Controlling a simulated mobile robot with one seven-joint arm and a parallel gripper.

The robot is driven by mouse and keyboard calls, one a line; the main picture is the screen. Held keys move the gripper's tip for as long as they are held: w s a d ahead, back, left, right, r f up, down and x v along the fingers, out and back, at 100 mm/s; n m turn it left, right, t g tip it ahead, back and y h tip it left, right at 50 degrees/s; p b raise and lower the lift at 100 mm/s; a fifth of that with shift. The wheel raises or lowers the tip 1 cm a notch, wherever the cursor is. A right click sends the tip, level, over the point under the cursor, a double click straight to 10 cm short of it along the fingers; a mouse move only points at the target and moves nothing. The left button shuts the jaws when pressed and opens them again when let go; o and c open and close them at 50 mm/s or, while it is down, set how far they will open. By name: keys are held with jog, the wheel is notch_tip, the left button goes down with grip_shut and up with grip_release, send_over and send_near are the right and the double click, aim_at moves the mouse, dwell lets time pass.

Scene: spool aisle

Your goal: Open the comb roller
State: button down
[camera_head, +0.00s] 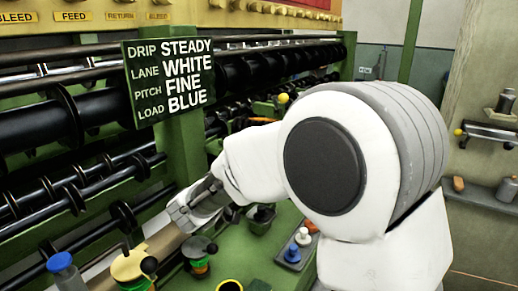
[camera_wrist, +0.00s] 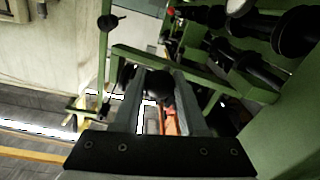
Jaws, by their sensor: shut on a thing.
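The green machine (camera_head: 183,150) carries several long black rollers with discs (camera_head: 85,110). I cannot tell which one is the comb roller. My gripper (camera_head: 190,212) is low at the machine's front, beside the lower rollers. In the wrist view my gripper (camera_wrist: 159,82) has its two grey fingers on either side of a dark rounded knob (camera_wrist: 159,90), and is shut on it. What the knob is fixed to is hidden behind the fingers. My own white arm covers the right part of the machine in the head view.
A green sign (camera_head: 168,82) reads DRIP STEADY, LANE WHITE, PITCH FINE, LOAD BLUE. Spools (camera_head: 198,255), a blue-capped item (camera_head: 64,270) and small pegs (camera_head: 293,253) stand on the green ledge below. A green frame bar (camera_wrist: 150,58) crosses close to my fingers.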

jog(key=shift+s+a+m+h, duration=0.2)
jog(key=shift+m+h, duration=0.1)
jog(key=shift+h, duration=0.1)
jog(key=shift+c, duration=2.3)
grip_release()
jog(key=p+v, duration=0.1)
jog(key=v, duration=1.6)
jog(key=shift+r+p, duration=0.25)
jog(key=shift+p, duration=0.1)
jog(key=shift+s+a, duration=0.1)
jog(key=shift+a, duration=0.05)
